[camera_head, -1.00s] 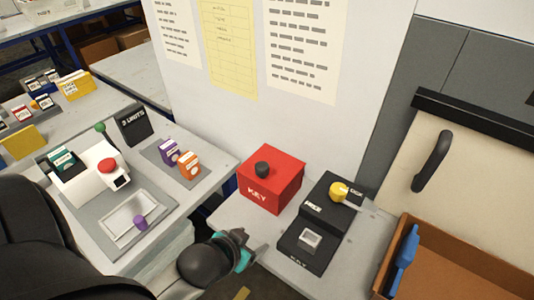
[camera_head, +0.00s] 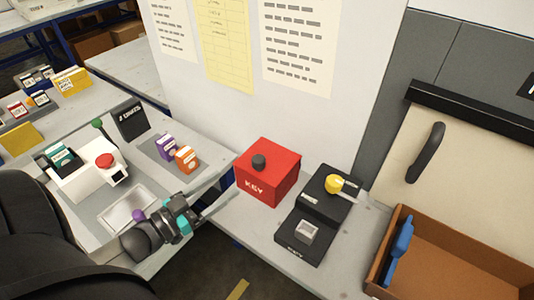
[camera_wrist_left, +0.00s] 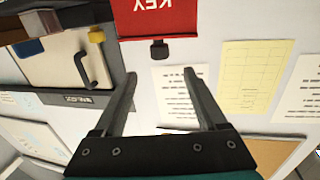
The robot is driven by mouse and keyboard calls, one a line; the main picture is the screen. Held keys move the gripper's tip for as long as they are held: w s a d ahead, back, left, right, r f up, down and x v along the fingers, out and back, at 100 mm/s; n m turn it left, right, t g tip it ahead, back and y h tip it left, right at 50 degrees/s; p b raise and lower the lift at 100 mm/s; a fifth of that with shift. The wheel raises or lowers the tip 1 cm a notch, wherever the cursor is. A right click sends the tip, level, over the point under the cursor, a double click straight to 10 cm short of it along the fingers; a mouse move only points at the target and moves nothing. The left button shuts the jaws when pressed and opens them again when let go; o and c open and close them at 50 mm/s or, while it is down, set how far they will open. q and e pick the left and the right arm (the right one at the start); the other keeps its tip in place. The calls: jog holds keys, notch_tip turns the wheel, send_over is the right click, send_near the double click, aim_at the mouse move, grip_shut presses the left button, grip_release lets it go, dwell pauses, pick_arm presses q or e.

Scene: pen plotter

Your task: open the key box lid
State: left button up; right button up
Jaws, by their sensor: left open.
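The red key box (camera_head: 271,178) with "KEY" on its front stands on the grey table in the head view. Its lid looks closed, with a black knob (camera_head: 259,162) on top. My left gripper (camera_head: 220,205) is open and empty, to the left of the box's front, its fingers pointing toward the box. In the left wrist view the key box (camera_wrist_left: 180,17) appears upside down at the top, and its knob (camera_wrist_left: 159,51) shows beyond the gap between the open fingers (camera_wrist_left: 160,85). I see no contact with the box. My right gripper is not in view.
A black stepped device (camera_head: 309,233) with a yellow knob (camera_head: 334,183) stands just right of the box. A brown tray (camera_head: 446,262) holding a blue tool (camera_head: 398,252) is farther right. A white wall panel (camera_head: 300,115) rises behind. A white machine (camera_head: 90,175) is at left.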

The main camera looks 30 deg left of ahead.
aim_at(264, 157)
pick_arm(q)
jog(key=x, duration=1.5)
jog(key=shift+w, duration=0.15)
jog(key=shift+c, duration=0.2)
grip_shut()
dwell(0.9)
